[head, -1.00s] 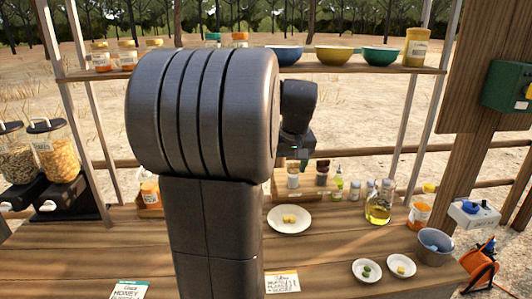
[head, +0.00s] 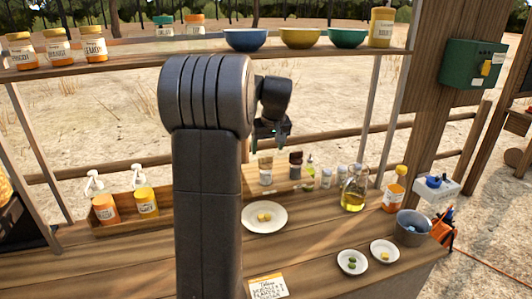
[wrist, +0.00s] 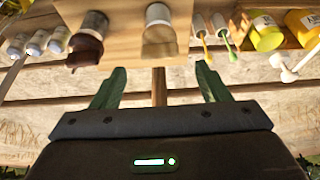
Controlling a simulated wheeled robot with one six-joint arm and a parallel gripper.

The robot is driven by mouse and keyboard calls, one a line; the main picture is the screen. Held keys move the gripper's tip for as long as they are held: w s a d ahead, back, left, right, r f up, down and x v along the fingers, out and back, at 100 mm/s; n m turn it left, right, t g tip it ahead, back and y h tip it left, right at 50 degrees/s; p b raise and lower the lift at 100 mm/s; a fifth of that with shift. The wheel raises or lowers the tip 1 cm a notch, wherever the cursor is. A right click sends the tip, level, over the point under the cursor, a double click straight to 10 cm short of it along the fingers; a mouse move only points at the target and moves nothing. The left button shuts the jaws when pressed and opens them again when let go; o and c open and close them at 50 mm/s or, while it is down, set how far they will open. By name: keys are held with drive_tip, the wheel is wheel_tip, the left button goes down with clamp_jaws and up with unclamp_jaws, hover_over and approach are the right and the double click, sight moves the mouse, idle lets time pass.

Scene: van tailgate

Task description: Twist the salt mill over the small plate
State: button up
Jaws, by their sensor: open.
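Two mill-like containers stand on a low wooden stand behind the plate. A white plate (head: 264,217) with yellow pieces lies on the counter. Two smaller dishes (head: 352,262) (head: 385,252) lie to the right.
Small jars (head: 327,177), an oil bottle (head: 354,190) and an orange-labelled bottle (head: 396,188) line the counter right of the mills. A grey bucket (head: 411,228) is at the right edge. A shelf with bowls (head: 300,38) hangs above.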

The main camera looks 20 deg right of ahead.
sight(266, 157)
drive_tip(key=shift+x, duration=2.2)
drive_tip(key=shift+c, duration=0.2)
drive_tip(key=c, duration=1)
